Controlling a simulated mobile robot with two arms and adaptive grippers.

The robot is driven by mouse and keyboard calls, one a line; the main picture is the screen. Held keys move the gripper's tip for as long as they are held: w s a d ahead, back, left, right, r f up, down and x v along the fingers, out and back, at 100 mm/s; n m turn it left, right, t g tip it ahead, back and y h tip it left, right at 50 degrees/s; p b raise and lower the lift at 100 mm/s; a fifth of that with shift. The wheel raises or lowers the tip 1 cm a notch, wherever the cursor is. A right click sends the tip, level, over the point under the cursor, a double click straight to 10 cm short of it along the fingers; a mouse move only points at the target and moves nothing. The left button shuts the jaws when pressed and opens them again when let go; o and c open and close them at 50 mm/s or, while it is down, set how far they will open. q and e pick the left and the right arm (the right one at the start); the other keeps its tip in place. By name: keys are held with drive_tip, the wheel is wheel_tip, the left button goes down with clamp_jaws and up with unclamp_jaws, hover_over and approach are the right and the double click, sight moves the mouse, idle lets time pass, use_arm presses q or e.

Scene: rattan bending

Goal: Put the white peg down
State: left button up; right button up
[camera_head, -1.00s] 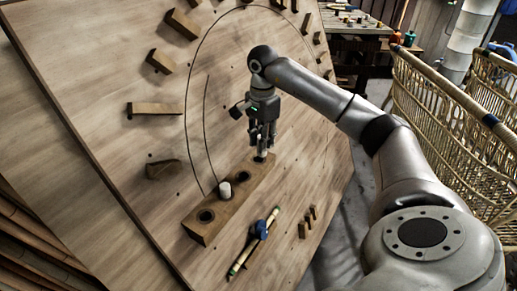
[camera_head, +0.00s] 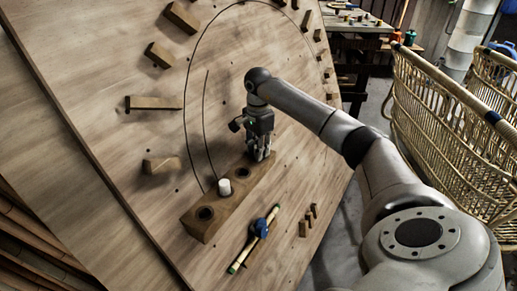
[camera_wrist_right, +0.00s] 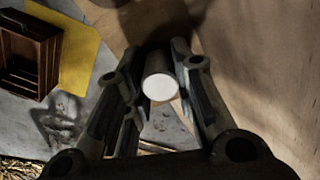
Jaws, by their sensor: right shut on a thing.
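My right gripper (camera_head: 260,156) is at the far end of a wooden block with round holes (camera_head: 232,204), on the tilted wooden board. The near hole (camera_head: 205,213) is empty. My left gripper is not in view.
Wooden blocks (camera_head: 155,104) stand in an arc on the board (camera_head: 110,60). A pale stick with a blue part (camera_head: 261,228) and small wooden pieces (camera_head: 303,229) lie nearer the front. A rattan frame (camera_head: 450,105) stands at the right.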

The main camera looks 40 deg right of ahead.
drive_tip(key=shift+f, duration=0.1)
drive_tip(key=o, duration=0.9)
drive_tip(key=shift+c, duration=0.2)
use_arm(q)
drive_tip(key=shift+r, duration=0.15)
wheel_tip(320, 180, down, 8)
drive_tip(key=p, duration=0.2)
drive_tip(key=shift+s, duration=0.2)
use_arm(e)
wheel_tip(320, 180, up, 12)
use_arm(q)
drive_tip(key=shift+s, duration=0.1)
